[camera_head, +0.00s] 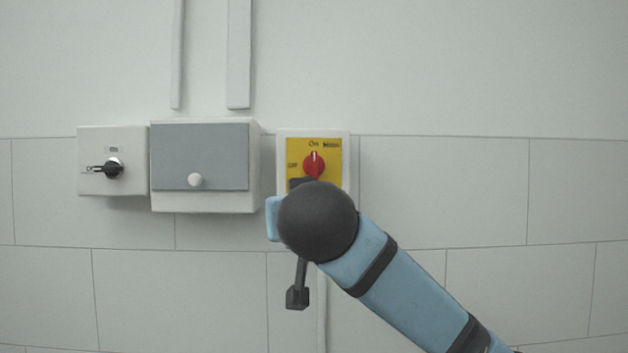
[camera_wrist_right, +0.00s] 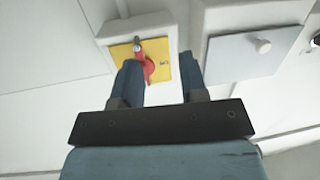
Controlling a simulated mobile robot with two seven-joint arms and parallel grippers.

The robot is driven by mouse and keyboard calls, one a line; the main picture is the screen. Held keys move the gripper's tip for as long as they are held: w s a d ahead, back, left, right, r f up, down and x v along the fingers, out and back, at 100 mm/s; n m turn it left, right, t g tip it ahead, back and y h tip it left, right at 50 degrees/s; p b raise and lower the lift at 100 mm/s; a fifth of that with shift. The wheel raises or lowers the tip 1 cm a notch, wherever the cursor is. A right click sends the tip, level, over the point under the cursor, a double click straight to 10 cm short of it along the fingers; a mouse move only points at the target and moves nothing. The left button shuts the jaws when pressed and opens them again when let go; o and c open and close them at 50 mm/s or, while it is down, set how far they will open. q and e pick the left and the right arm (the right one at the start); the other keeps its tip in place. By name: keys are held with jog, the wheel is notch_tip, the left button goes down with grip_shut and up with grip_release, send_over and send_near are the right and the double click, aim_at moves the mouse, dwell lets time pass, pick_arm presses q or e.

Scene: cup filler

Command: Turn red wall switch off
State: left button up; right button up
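The red wall switch (camera_head: 314,164) is a rotary knob on a yellow plate (camera_head: 296,150) in a pale box. Its white mark points up toward the "On" label; an "OFF" label is to its left. My right gripper (camera_head: 298,240) is in front of and below the switch, one dark finger overlapping the plate's lower part. In the right wrist view the right gripper (camera_wrist_right: 160,62) is open. The red knob (camera_wrist_right: 149,68) appears between its fingers, close to the left finger; contact cannot be told. My left gripper is not in view.
A box with a grey lid and white knob (camera_head: 196,181) is mounted left of the switch box. Farther left is a pale box with a black rotary switch (camera_head: 108,168). Conduits (camera_head: 239,60) run up the wall. The tiled wall to the right is clear.

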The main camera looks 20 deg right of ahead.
jog(key=m+h, duration=0.2)
send_near(314, 162)
jog(key=s+f, duration=0.1)
jog(key=s, duration=0.1)
jog(key=shift+t, duration=0.4)
jog(key=p+x, duration=0.1)
jog(key=x, duration=0.3)
jog(key=p+x, duration=0.2)
jog(key=x, duration=0.2)
jog(key=p+x, duration=0.2)
jog(key=x, duration=0.2)
jog(key=shift+a+r, duration=0.15)
jog(key=shift+r, duration=0.1)
jog(key=shift+w, duration=0.3)
jog(key=shift+w+f, duration=0.15)
jog(key=shift+w, duration=0.05)
jog(key=shift+c, duration=1.3)
grip_shut()
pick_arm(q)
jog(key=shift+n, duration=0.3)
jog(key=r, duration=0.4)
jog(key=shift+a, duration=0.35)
